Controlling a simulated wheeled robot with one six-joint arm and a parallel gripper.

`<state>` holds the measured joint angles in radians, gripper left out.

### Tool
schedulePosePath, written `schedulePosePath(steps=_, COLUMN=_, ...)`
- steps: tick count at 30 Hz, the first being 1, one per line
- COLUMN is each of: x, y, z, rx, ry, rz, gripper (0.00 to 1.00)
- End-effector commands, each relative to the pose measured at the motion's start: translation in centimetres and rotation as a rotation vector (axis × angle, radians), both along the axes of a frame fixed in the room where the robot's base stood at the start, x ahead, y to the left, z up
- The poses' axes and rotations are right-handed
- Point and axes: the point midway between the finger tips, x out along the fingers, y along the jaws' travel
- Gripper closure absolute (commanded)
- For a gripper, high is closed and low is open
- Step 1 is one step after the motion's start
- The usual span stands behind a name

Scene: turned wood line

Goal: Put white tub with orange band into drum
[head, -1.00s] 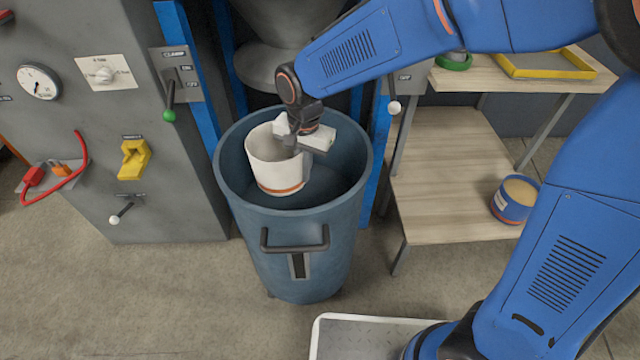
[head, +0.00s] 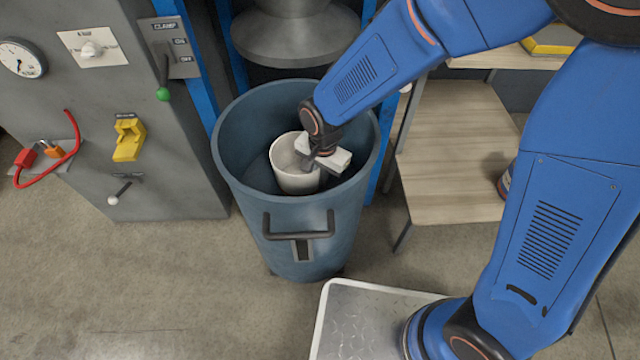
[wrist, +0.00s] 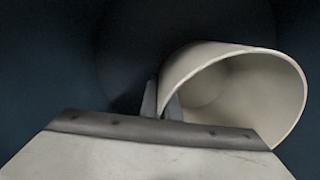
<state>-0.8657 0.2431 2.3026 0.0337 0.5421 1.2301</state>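The white tub (head: 291,174) is inside the blue drum (head: 233,185), below the rim, with its open mouth facing up. Its orange band shows only in the earlier head view and is hidden now. My gripper (head: 318,165) reaches down into the drum at the tub's right side, with its fingers pinching the tub's wall. In the wrist view the tub (wrist: 290,85) lies at the right, and my gripper (wrist: 165,105) has one finger on each side of its rim. I cannot tell whether the tub touches the drum's bottom.
A grey machine panel with a green-knobbed lever (head: 163,94) and yellow switch (head: 128,139) stands left of the drum. A wooden shelf (head: 455,150) stands to the right. A grey hopper (head: 296,38) hangs behind the drum.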

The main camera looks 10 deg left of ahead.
Motion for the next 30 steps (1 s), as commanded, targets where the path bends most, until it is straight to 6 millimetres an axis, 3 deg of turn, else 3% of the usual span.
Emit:
schedulePosePath(steps=5, x=0.0, y=0.0, z=-2.0, rx=-0.001, ry=0.002, rz=0.0, gripper=1.0)
schedulePosePath(steps=16, x=0.0, y=0.0, z=-2.4, rx=-0.001, ry=0.0, rz=0.0, gripper=1.0)
schedulePosePath(steps=18, x=0.0, y=0.0, z=-2.3, rx=-0.001, ry=0.0, rz=0.0, gripper=0.81)
schedulePosePath(steps=19, x=0.0, y=0.0, z=-2.3, rx=-0.001, ry=0.0, rz=0.0, gripper=0.79)
schedulePosePath(steps=30, x=0.0, y=0.0, z=-1.9, rx=0.001, ry=0.0, rz=0.0, gripper=0.79)
